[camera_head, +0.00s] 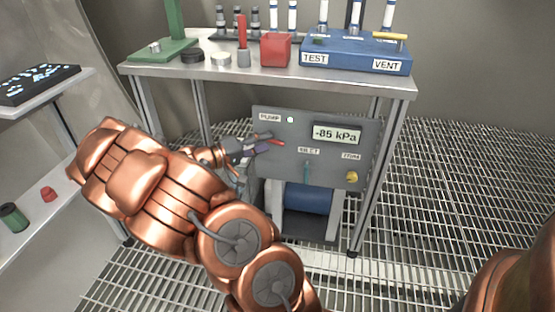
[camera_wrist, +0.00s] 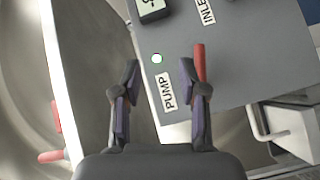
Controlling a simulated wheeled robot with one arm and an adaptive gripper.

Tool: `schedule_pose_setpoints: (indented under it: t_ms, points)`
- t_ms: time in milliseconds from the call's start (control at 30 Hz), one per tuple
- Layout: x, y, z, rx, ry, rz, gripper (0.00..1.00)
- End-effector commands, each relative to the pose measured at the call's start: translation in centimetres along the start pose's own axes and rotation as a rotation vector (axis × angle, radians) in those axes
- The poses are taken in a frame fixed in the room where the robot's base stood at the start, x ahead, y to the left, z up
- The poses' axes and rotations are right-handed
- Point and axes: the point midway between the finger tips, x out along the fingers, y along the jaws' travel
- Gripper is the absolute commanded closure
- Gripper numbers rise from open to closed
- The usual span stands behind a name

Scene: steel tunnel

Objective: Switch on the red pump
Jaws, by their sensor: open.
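The pump's red lever (camera_head: 277,142) sticks out from the grey panel (camera_head: 330,165) under the table, beside the PUMP label (camera_head: 270,117). My gripper (camera_wrist: 157,78) is open and empty in front of the panel, and also shows in the head view (camera_head: 264,142). Contact with the lever cannot be told.
The panel also has a display (camera_head: 337,134) reading -85 kPa, an INLET lever (camera_head: 306,172) and a yellow knob (camera_head: 352,177). The table (camera_head: 280,78) above holds a blue valve block (camera_head: 357,53) and a red box (camera_head: 275,49). A side shelf (camera_head: 45,225) stands left.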

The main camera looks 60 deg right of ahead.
Motion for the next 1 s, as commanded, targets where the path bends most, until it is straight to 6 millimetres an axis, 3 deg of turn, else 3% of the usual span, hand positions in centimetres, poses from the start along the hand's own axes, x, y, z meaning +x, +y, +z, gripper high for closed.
schedule_pose_setpoints:
  t_ms: [33,233,433,800,1000]
  points:
    - [0.3,-2.6,-0.1,0.001,0.023,0.012,0.58]
    - [0.7,-5.9,-1.6,0.017,0.091,0.034,0.58]
    - [1.6,-6.4,-2.0,0.023,0.103,0.038,0.58]
    - [6.7,-6.3,-2.4,0.021,0.102,0.036,0.58]
    - [8.2,-6.1,-2.6,0.021,0.102,0.036,0.58]
